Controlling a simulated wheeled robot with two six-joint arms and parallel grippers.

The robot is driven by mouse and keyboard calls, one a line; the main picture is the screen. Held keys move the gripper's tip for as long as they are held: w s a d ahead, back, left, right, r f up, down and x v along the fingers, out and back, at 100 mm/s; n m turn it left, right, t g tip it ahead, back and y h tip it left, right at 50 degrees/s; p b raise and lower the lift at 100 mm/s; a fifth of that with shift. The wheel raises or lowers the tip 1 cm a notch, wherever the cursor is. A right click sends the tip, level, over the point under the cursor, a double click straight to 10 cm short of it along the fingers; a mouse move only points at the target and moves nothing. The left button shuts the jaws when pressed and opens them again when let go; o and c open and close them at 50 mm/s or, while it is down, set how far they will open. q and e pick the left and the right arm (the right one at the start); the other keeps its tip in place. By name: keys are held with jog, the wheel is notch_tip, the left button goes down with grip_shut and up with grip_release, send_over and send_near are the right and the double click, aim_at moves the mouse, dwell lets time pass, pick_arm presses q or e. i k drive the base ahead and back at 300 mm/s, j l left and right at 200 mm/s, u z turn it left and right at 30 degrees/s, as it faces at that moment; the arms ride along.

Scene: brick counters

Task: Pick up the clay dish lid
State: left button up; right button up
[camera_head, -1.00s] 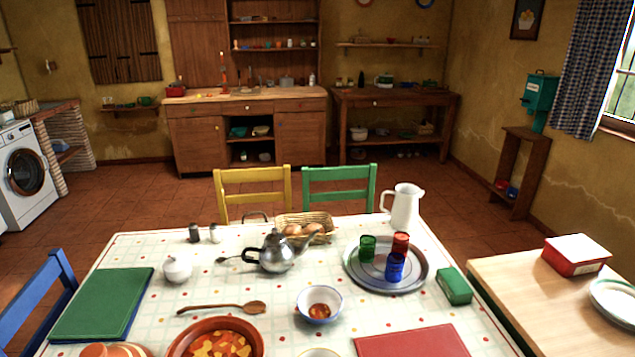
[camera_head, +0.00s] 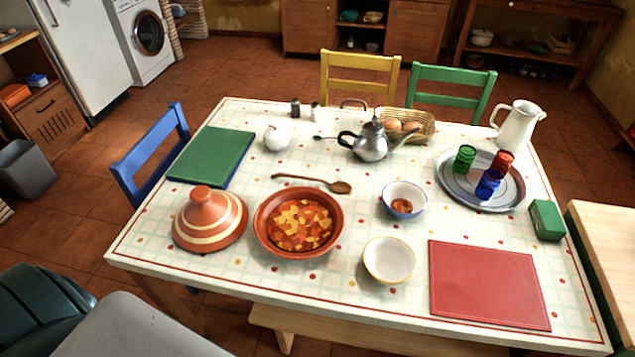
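The clay dish lid (camera_head: 210,218) is a terracotta cone with cream bands and a knob on top. It stands upright on the table at its front left corner. The clay dish (camera_head: 298,222), uncovered and full of an orange and yellow stew, sits just right of the lid. Neither of my grippers shows in the head view.
The table (camera_head: 330,270) has a patterned cloth. Behind the lid lies a green placemat (camera_head: 212,155); a wooden spoon (camera_head: 312,183) lies behind the dish. Bowls (camera_head: 388,260) and a red placemat (camera_head: 488,283) are to the right. A blue chair (camera_head: 150,155) stands at the left edge.

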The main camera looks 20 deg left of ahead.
aim_at(209, 221)
jog(key=u, duration=1.6)
